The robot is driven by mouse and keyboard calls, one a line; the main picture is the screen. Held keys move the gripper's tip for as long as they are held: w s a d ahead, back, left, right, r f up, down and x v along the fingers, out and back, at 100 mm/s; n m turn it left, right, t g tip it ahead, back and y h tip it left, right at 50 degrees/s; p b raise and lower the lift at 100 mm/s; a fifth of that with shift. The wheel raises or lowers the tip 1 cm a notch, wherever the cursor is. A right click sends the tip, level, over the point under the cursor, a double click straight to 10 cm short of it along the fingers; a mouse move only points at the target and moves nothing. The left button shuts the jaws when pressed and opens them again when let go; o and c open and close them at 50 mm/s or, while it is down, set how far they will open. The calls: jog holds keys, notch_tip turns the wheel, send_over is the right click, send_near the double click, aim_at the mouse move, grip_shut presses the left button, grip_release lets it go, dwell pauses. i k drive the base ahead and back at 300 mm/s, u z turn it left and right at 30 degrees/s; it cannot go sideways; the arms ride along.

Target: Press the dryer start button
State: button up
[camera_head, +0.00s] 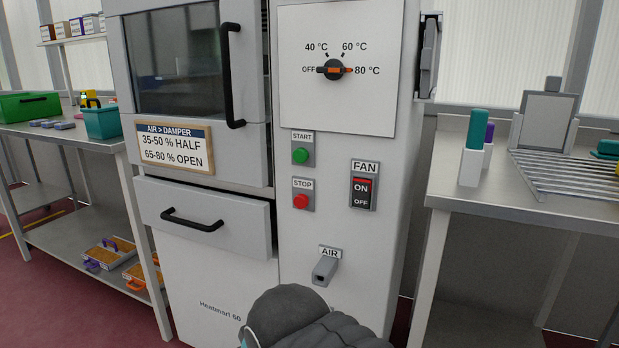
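The dryer (345,237) is a pale grey cabinet in the middle of the head view. Its start button (300,156) is a round green button on a grey plate labelled START, unobstructed on the right-hand panel. The red stop button (301,201) sits directly below it, labelled STOP. A dark grey rounded part of my arm (310,322) shows at the bottom centre, below the buttons and apart from them. My gripper is not visible, so its opening and anything it holds cannot be seen.
The FAN rocker switch (363,187) is right of the buttons. The temperature knob (334,69) is above, and the AIR lever (324,268) sticks out below. Black door handle (230,75) and drawer handle (191,219) project at left. Metal tables stand left (62,137) and right (520,195).

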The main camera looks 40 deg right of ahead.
aim_at(300, 155)
jog(key=z, duration=1.6)
jog(key=k, duration=0.8)
jog(key=u, duration=0.65)
jog(key=i, duration=0.45)
